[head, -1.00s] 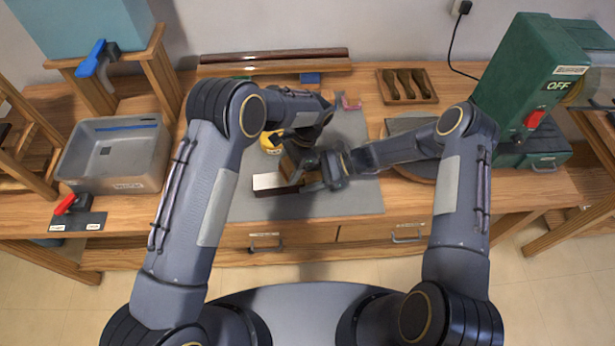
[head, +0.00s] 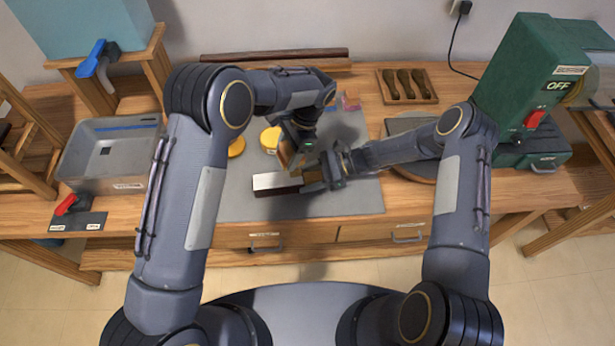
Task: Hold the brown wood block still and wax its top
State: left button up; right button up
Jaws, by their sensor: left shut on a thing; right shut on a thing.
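The brown wood block (head: 276,190) lies on the grey mat (head: 350,203). It has dark brown sides and its top looks pale, almost white. My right gripper (head: 314,180) comes from the right, low by the mat, and is shut on the block's right end. My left gripper (head: 292,160) is above and just behind the block, pointing down, shut on a small tan piece (head: 285,157). The fingers hide much of this piece, and I cannot tell whether it touches the block's top. A yellow tin (head: 270,138) and a second yellow round thing (head: 236,147) stand behind the block.
Dark wood strips (head: 275,55) lie along the back. A tray with dark tools (head: 407,86) is at the back right. A grey basin (head: 112,155) stands left, and a green machine (head: 530,90) right. The mat's front is clear.

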jog(key=o, duration=1.2)
jog(key=shift+c, duration=0.2)
pick_arm(q)
jog(key=shift+f, duration=0.2)
pick_arm(e)
jog(key=shift+d, duration=0.25)
pick_arm(q)
notch_tip(320, 180, down, 4)
jog(key=b, duration=0.4)
pick_arm(e)
jog(key=v, duration=1)
jog(key=shift+d, duration=0.2)
pick_arm(q)
jog(key=shift+f+b, duration=0.15)
jog(key=shift+b, duration=0.2)
pick_arm(e)
jog(key=shift+w+d+r, duration=0.1)
jog(key=shift+d+r, duration=0.25)
jog(key=shift+d, duration=0.15)
